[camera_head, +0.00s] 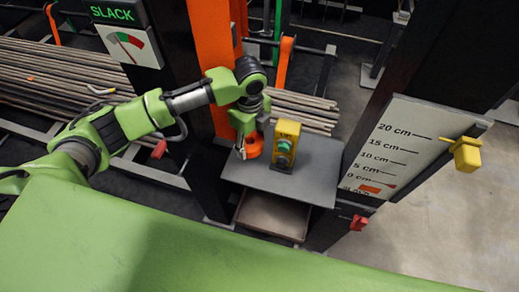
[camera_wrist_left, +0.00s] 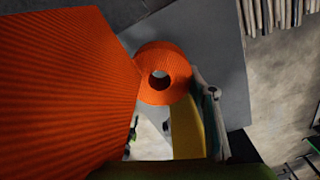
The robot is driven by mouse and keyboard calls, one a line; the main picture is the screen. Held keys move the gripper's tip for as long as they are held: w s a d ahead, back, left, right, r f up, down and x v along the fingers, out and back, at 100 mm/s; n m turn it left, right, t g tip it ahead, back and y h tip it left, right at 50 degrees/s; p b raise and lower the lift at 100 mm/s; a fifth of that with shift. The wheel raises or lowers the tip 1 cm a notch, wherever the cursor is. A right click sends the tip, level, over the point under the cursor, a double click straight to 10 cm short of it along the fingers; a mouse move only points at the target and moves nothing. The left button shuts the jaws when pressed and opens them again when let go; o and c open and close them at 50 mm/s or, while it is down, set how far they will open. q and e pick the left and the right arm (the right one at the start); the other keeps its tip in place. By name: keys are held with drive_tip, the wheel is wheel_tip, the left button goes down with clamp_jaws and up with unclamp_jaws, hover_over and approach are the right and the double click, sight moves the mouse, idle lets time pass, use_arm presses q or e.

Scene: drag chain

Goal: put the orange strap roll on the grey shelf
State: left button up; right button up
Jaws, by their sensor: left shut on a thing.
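The orange strap roll (camera_head: 254,146) is at the back left corner of the grey shelf (camera_head: 262,178). My left gripper (camera_head: 246,148) comes down over it from above and is shut on it. I cannot tell whether the roll touches the shelf. The left wrist view shows the roll (camera_wrist_left: 176,62) with its round hole, and the grey shelf (camera_wrist_left: 222,62) behind it. A large ribbed orange surface (camera_wrist_left: 65,90) fills the left of that view; I cannot tell what it belongs to. My right gripper is not in view.
A yellow box (camera_head: 290,128) with a green button stands on the shelf just right of the roll. An orange post (camera_head: 208,50) rises behind the arm. A centimetre scale board (camera_head: 395,150) stands right of the shelf. The shelf's front part is bare.

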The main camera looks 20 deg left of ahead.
sight(252, 150)
use_arm(q)
drive_tip(key=shift+f, duration=0.85)
wheel_tip(252, 150, down, 2)
drive_tip(key=shift+f+p, duration=0.15)
drive_tip(key=shift+p, duration=0.3)
drive_tip(key=shift+f, duration=0.55)
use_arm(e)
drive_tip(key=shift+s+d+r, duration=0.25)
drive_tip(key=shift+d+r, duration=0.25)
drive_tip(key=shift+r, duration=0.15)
use_arm(q)
drive_tip(key=shift+f, duration=0.1)
drive_tip(key=o, duration=1.2)
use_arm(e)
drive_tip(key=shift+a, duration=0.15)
